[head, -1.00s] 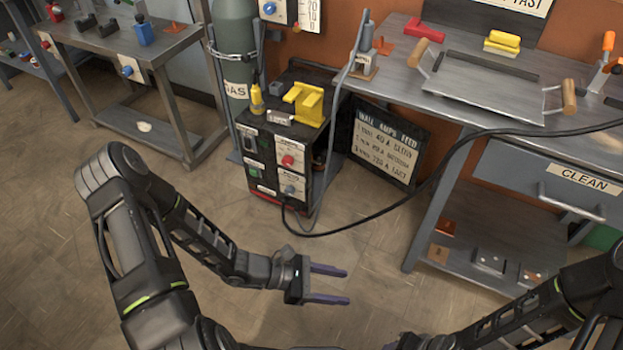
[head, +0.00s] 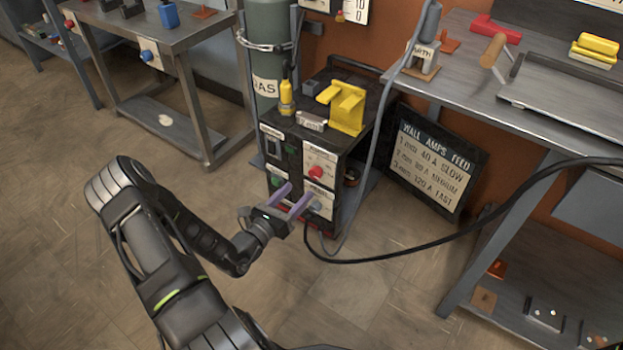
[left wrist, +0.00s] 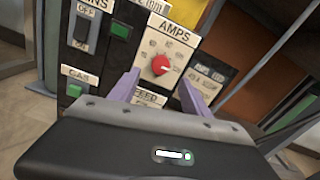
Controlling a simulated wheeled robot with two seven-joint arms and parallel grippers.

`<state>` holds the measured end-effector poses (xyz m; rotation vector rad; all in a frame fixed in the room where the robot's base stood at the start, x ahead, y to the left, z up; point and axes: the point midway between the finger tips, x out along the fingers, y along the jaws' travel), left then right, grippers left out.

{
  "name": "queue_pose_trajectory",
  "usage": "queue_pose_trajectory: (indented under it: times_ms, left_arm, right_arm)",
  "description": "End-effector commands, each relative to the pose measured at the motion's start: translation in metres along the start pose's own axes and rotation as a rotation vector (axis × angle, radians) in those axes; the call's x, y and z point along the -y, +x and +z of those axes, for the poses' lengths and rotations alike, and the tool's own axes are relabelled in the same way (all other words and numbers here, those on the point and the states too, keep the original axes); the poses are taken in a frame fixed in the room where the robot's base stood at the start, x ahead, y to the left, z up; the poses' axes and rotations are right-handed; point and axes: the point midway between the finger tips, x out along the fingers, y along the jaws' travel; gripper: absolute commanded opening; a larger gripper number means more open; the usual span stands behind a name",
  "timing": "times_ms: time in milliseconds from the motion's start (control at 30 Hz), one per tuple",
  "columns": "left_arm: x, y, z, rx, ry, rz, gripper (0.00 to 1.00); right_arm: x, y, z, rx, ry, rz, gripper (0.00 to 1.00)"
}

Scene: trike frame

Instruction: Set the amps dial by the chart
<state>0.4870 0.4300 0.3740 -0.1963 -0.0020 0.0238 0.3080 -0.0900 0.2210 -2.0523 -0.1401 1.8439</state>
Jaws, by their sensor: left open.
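The red amps dial (head: 316,172) is on the front panel of the black welding machine (head: 345,160). In the left wrist view the amps dial (left wrist: 161,65) sits under the AMPS label, ahead of my fingers. The chart (head: 432,160) stands on the floor right of the machine and reads 1 mm 40 A slow, a middle line hard to read, and 3 mm 120 A fast. My left gripper (head: 292,198) is open and empty, in front of the lower panel and below the dial. In the left wrist view its purple fingers (left wrist: 160,90) spread on either side below the dial. My right gripper is not in view.
A grey gas cylinder (head: 270,50) stands behind the machine. A black cable (head: 420,243) runs from the machine's front to the right. The right workbench (head: 465,75) and left bench (head: 200,40) flank it. The floor in front is clear.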

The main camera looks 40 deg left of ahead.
Motion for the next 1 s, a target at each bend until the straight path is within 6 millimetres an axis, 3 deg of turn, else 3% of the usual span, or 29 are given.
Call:
queue_pose_trajectory:
  times_ms: [500,833,1000]
  left_arm:
    - [0.000,0.068,-0.002,0.001,0.000,-0.003,0.56]
    - [0.001,0.074,0.001,0.001,0.000,-0.002,0.56]
    - [0.001,0.073,0.000,0.001,0.000,-0.002,0.43]
  right_arm:
    - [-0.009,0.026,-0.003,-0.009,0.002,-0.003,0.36]
    - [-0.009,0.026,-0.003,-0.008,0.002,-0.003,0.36]
    - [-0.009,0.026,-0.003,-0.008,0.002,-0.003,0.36]
